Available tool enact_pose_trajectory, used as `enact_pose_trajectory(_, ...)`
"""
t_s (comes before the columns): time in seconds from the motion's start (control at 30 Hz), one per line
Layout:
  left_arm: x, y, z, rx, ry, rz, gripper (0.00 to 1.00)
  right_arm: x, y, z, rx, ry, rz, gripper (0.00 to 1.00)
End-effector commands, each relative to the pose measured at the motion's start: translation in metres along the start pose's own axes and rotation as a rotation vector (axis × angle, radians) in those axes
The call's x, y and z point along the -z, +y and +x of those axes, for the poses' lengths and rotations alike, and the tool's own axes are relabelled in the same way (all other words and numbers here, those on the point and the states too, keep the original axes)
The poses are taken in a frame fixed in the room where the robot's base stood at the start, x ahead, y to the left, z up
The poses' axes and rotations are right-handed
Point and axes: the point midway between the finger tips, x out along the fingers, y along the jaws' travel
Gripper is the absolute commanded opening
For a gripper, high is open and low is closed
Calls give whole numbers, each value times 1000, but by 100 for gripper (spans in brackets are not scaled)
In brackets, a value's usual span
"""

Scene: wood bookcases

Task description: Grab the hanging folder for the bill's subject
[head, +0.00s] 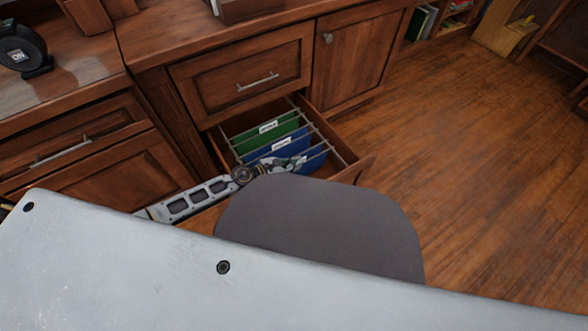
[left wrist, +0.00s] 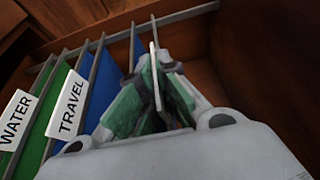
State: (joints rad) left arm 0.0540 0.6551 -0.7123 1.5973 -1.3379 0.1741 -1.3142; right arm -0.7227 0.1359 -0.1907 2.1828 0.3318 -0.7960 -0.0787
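An open drawer (head: 362,166) holds hanging folders on metal rails. The green folder (head: 258,136) has a white tab reading WATER (left wrist: 15,119) in the left wrist view. The blue folder (head: 264,152) in front of it has a tab reading TRAVEL (left wrist: 68,104). A further blue folder (head: 317,161) sits nearer the drawer front. My left gripper (left wrist: 157,66) reaches down into the drawer there, its green-padded fingers close on both sides of a thin white tab (left wrist: 154,60) seen edge-on. That tab's writing is hidden. My right gripper is in neither view.
The drawer sits in a wooden cabinet, below a shut drawer (head: 243,75) and left of a shut door (head: 358,55). The drawer's side and front walls are close around my gripper. The wood floor (head: 480,180) to the right is clear.

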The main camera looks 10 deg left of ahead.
Motion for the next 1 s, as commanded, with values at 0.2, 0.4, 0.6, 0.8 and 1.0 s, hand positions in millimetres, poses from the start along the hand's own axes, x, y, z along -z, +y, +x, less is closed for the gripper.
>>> enact_pose_trajectory(0.2, -1, 0, -1, 0, 1, 0, 0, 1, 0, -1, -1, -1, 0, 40)
enact_pose_trajectory(0.4, -8, 1, -4, -1, 1, 2, 0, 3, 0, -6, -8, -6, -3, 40)
enact_pose_trajectory(0.6, -21, 0, -8, -1, 0, 1, 0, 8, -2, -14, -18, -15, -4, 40)
enact_pose_trajectory(0.8, -37, 0, -15, 0, 0, 1, 0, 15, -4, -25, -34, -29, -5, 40)
enact_pose_trajectory(1.0, -53, 0, -22, -1, 0, 1, 0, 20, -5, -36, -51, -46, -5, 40)
